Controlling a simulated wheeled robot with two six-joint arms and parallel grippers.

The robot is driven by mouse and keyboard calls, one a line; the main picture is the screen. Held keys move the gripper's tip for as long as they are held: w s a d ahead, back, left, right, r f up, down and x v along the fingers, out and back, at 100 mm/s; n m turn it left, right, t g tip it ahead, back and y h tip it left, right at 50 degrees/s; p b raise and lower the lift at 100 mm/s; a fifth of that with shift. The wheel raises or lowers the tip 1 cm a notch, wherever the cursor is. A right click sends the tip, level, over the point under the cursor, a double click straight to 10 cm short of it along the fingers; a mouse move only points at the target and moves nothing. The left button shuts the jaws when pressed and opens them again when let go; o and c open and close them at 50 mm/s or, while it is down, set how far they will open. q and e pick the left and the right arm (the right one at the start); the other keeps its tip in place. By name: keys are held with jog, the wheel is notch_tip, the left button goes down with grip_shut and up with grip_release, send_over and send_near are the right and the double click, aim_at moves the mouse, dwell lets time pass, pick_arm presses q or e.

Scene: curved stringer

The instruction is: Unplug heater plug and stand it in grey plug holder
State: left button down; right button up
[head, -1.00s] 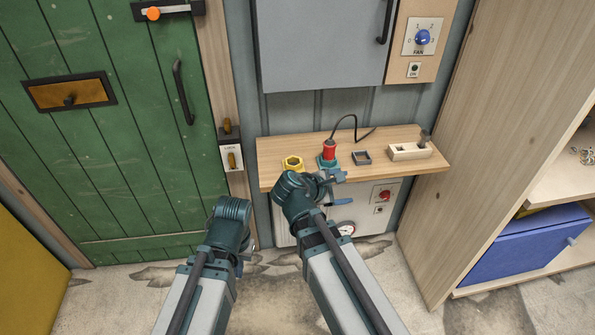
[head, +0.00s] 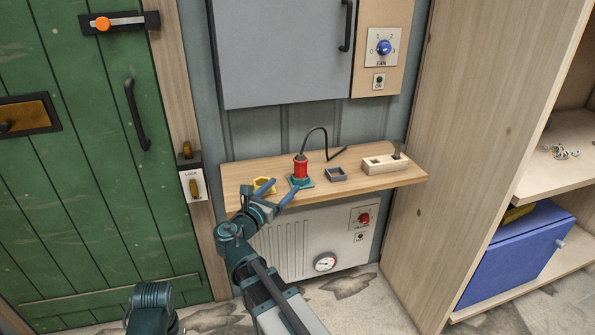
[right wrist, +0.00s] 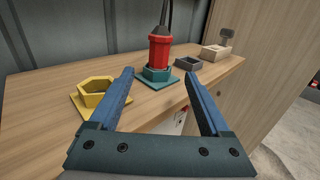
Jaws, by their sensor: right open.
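The red heater plug (head: 300,167) stands upright in a teal socket (head: 300,182) on the wooden shelf, with a black cord rising from its top. In the right wrist view the plug (right wrist: 159,50) and teal socket (right wrist: 157,76) show beyond my fingers. The grey plug holder (head: 336,174) is a small open square tray just right of the socket; it also shows in the right wrist view (right wrist: 188,63). My right gripper (head: 276,195) is open and empty at the shelf's front edge, short of the plug. My left arm shows at the bottom, but its jaws are hidden.
A yellow hexagonal ring (head: 264,186) sits left of the socket, close to my right gripper. A pale wooden block (head: 385,164) with a dark peg stands at the shelf's right. A heater panel (head: 310,240) is below and a grey cabinet (head: 285,50) above.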

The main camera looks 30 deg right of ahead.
aim_at(297, 171)
jog(key=x, duration=0.6)
jog(key=shift+w+d, duration=0.1)
jog(key=shift+d, duration=0.2)
jog(key=x, duration=0.5)
jog(key=shift+w+d+f, duration=0.1)
jog(key=shift+w, duration=0.05)
jog(key=shift+c, duration=0.2)
grip_shut()
